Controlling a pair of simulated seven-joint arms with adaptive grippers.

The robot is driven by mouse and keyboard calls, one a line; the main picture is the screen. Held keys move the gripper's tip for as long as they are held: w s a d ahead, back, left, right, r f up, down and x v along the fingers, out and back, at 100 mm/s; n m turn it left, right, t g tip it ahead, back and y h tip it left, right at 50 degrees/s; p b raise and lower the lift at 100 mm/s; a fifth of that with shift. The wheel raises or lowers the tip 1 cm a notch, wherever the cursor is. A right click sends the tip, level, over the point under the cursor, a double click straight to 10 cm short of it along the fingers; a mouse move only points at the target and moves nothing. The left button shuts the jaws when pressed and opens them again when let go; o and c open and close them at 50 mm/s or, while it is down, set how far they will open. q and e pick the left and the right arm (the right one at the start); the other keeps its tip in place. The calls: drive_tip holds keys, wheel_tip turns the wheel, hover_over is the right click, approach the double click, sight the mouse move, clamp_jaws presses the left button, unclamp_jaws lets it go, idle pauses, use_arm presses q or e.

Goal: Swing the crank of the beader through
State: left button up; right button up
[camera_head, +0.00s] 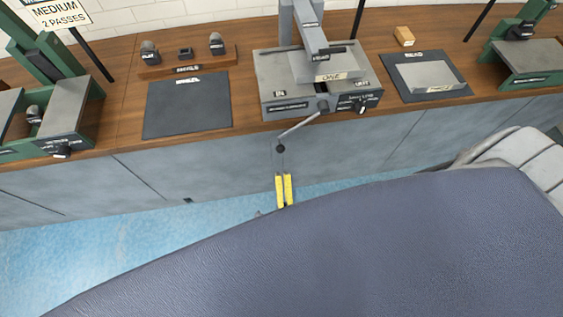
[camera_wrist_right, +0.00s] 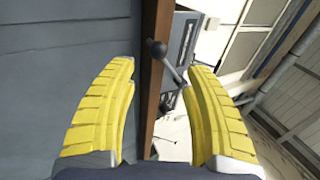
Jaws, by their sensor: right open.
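The grey beader (camera_head: 285,68) stands at the middle of the wooden bench in the head view. Its crank (camera_head: 300,125) slants down and left from the front, ending in a dark round knob (camera_head: 281,148) in front of the cabinet. My right gripper (camera_head: 284,178) is below the knob, its yellow fingers pointing up, apart from it. In the right wrist view the gripper (camera_wrist_right: 162,65) is open and empty. The crank knob (camera_wrist_right: 157,48) shows beyond the fingertips, in the gap between them. My left gripper is not in view.
A dark mat (camera_head: 187,104) and a rack of rollers (camera_head: 188,62) lie left of the beader. A mat with a grey plate (camera_head: 430,76) and a wooden block (camera_head: 404,36) lie right. Green machines (camera_head: 55,120) flank them. The cabinet front (camera_head: 380,140) is close behind the gripper.

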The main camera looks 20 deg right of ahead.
drive_tip(key=shift+v, duration=0.95)
drive_tip(key=w+a+f+n+g+y, duration=0.2)
drive_tip(key=a+f+n+g+y, duration=0.2)
drive_tip(key=a+f+n+y, duration=0.55)
drive_tip(key=s+d+f+n+g+y, duration=0.1)
drive_tip(key=s+f+n+g, duration=0.3)
drive_tip(key=f, duration=0.4)
drive_tip(key=s+d+f+n+g+y, duration=0.1)
drive_tip(key=s+d+f+n+g, duration=0.15)
drive_tip(key=f+n, duration=0.5)
drive_tip(key=s+d+f+n+g+h, duration=0.1)
drive_tip(key=s+d+f+g, duration=0.2)
drive_tip(key=s, duration=0.6)
drive_tip(key=s+d+f+n+g+h, duration=0.1)
drive_tip(key=s+d+f+n+g, duration=0.1)
drive_tip(key=s+d+f+g, duration=0.2)
drive_tip(key=s+d+f+n+g+h, duration=0.2)
drive_tip(key=s+d+f, duration=0.6)
drive_tip(key=s, duration=0.7)
drive_tip(key=shift+d+f+g, duration=0.25)
drive_tip(key=shift+f+g, duration=0.2)
drive_tip(key=shift+g, duration=0.3)
